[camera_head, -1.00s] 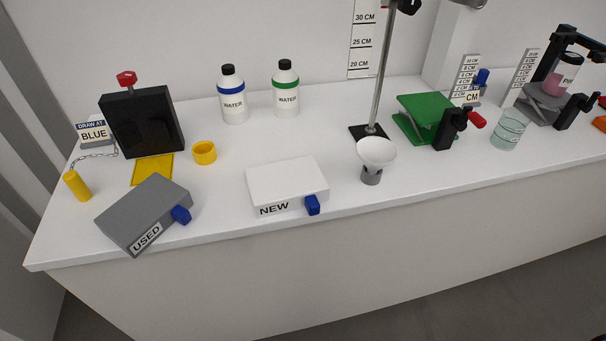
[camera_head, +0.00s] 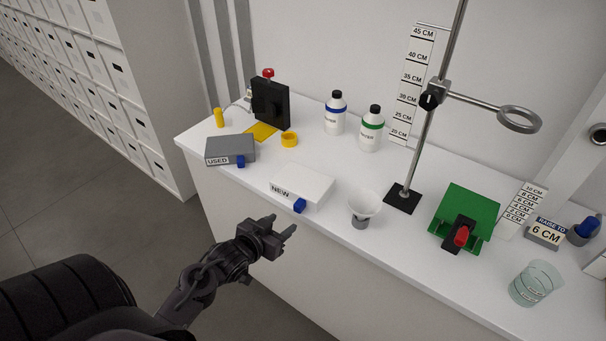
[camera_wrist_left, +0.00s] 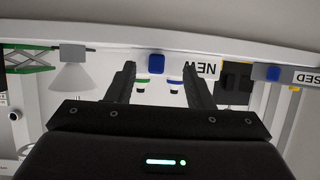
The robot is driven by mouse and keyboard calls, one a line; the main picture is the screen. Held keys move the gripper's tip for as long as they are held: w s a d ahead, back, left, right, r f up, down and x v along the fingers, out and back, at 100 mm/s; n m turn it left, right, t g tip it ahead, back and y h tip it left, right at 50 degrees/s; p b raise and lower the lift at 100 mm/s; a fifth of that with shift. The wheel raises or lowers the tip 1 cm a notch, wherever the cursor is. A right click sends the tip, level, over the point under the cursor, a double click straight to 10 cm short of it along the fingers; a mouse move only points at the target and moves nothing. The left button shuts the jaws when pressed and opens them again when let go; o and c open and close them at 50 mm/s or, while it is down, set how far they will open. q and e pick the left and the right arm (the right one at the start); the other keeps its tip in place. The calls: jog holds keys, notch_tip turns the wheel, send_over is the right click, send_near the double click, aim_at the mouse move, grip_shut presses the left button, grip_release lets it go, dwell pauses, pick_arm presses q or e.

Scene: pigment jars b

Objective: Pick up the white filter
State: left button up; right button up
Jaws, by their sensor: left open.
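A flat white box labelled NEW (camera_head: 302,186) with a blue tab (camera_head: 300,206) lies near the bench's front edge. A white funnel (camera_head: 365,206) on a grey base stands to its right. I cannot make out a separate filter, so I cannot tell which thing is the white filter. My left gripper (camera_head: 284,241) is open and empty, in front of the bench edge and apart from the box. In the left wrist view the NEW label (camera_wrist_left: 203,68) appears upside down, and the blue tab (camera_wrist_left: 156,64) shows between the open fingers (camera_wrist_left: 160,84). My right gripper is not in view.
A grey box labelled USED (camera_head: 230,150), a yellow ring (camera_head: 289,140) and a black block (camera_head: 271,104) are at left. Two water bottles (camera_head: 335,113) stand behind. A stand with a ring (camera_head: 520,119), a green jack (camera_head: 468,212) and a beaker (camera_head: 533,284) are at right.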

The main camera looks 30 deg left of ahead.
aim_at(296, 208)
pick_arm(q)
jog(key=w, duration=0.2)
jog(key=w+r+p, duration=0.1)
jog(key=shift+w+a, duration=0.15)
jog(key=shift+w, duration=0.25)
jog(key=x, duration=0.1)
jog(key=p+x, duration=0.1)
jog(key=x, duration=0.1)
jog(key=shift+w+d, duration=0.1)
jog(key=shift+d, duration=0.2)
jog(key=shift+w+f, duration=0.3)
jog(key=shift+w, duration=0.2)
grip_shut()
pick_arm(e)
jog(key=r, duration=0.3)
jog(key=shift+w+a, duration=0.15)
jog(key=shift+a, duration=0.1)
